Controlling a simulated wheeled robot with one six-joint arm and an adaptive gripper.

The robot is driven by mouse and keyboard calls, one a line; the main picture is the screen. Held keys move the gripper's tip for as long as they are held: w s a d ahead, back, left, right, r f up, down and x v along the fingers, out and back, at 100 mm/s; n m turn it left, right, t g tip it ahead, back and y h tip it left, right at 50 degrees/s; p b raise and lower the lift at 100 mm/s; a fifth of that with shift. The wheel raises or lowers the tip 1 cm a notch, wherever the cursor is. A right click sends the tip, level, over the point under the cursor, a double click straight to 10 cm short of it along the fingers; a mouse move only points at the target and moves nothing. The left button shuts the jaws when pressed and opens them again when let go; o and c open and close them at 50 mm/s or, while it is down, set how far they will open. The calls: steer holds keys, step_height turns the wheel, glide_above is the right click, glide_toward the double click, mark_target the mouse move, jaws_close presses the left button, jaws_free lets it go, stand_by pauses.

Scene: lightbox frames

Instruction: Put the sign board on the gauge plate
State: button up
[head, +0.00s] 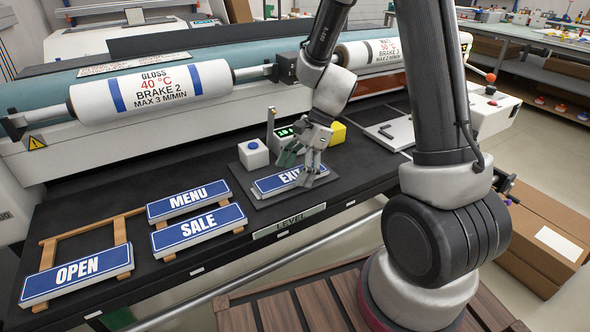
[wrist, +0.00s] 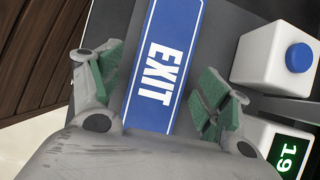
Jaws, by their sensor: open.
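The blue EXIT sign board (head: 275,183) lies flat on the dark gauge plate (head: 263,203). In the wrist view the sign board (wrist: 163,45) runs between my fingers, with bare gauge plate (wrist: 216,45) beside it. My gripper (head: 302,167) is open and points down over the right part of the sign, hiding some of its lettering. The green-padded fingers (wrist: 165,88) stand apart on either side of the sign. I see gaps between the pads and the sign's edges. Three more blue signs, MENU (head: 188,200), SALE (head: 199,228) and OPEN (head: 76,273), lie at the left on wooden strips.
A white box with a blue button (head: 253,154) and a green-lit display (head: 285,133) stand just behind the plate; the display reads 19 in the wrist view (wrist: 288,155). A yellow block (head: 338,133) is near. A LEVEL label (head: 289,221) is on the front edge. Large rollers (head: 150,92) lie behind.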

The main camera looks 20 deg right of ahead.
steer(key=v, duration=1.2)
steer(key=s+d+r+n+t+h, duration=0.2)
steer(key=s+d+r+n+h, duration=0.1)
steer(key=s+n, duration=0.4)
steer(key=s+d+r+n+t+h, duration=0.2)
steer(key=s+d+r+n, duration=0.4)
steer(key=s, duration=0.6)
step_height(320, 180, up, 2)
steer(key=n+t, duration=0.1)
steer(key=n, duration=0.1)
steer(key=shift+r+n+t+h, duration=0.2)
steer(key=shift+n+t+h, duration=0.1)
steer(key=shift+h, duration=0.1)
steer(key=shift+s, duration=0.1)
